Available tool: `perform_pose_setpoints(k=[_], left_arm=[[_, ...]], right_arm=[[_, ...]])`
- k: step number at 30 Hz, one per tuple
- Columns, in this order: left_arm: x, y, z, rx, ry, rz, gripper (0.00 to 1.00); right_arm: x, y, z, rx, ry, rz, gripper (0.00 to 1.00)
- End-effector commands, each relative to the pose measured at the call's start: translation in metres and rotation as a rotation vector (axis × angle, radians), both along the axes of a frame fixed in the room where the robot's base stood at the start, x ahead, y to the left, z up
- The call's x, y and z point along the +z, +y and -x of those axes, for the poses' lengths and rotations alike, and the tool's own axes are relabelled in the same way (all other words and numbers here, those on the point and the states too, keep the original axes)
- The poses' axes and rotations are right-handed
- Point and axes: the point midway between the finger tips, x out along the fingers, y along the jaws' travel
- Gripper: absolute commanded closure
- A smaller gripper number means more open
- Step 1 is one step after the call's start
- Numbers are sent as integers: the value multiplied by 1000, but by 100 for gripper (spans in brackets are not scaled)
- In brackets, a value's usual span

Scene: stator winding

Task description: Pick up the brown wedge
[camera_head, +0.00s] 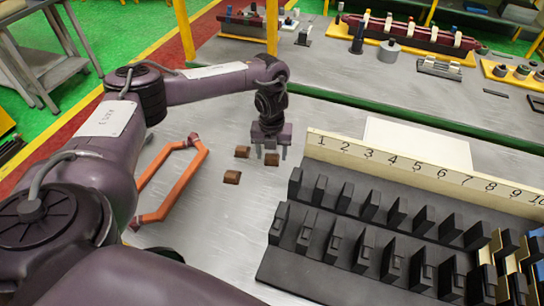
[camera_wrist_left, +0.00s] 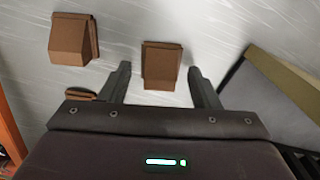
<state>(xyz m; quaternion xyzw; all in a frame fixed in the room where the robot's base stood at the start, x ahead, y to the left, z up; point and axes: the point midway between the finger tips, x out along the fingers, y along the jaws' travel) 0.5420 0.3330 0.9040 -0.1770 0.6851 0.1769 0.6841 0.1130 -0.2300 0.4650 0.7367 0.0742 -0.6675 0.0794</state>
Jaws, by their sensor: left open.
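Three small brown wedges lie on the grey metal table. One brown wedge (camera_head: 271,159) is between the fingertips of my left gripper (camera_head: 271,152). In the left wrist view this wedge (camera_wrist_left: 162,65) shows between the two spread fingers (camera_wrist_left: 159,72), with a gap on each side. A second wedge (camera_head: 242,151) lies just left of the gripper. A third wedge (camera_head: 232,177) lies nearer the front. The left wrist view also shows one wedge at upper left (camera_wrist_left: 72,38) and part of another (camera_wrist_left: 80,95), mostly hidden by the gripper body. My right gripper is out of view.
An orange frame (camera_head: 150,185) lies left of the wedges. A black rack with upright blocks (camera_head: 345,255) and a numbered cream strip (camera_head: 420,175) stand to the right. A white box (camera_head: 415,145) sits behind the strip. Bare table lies around the wedges.

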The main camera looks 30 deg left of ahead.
Motion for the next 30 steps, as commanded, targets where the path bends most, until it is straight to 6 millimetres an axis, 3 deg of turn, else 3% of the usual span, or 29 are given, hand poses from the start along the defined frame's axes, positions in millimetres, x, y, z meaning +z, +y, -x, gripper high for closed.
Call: perform_pose_setpoints(k=[8,20,30], left_arm=[[-5,0,0,0,0,0,44],[-5,0,0,0,0,0,92],[0,0,0,0,-1,0,93]], right_arm=[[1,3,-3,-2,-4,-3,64],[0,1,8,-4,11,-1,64],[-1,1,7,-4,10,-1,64]])
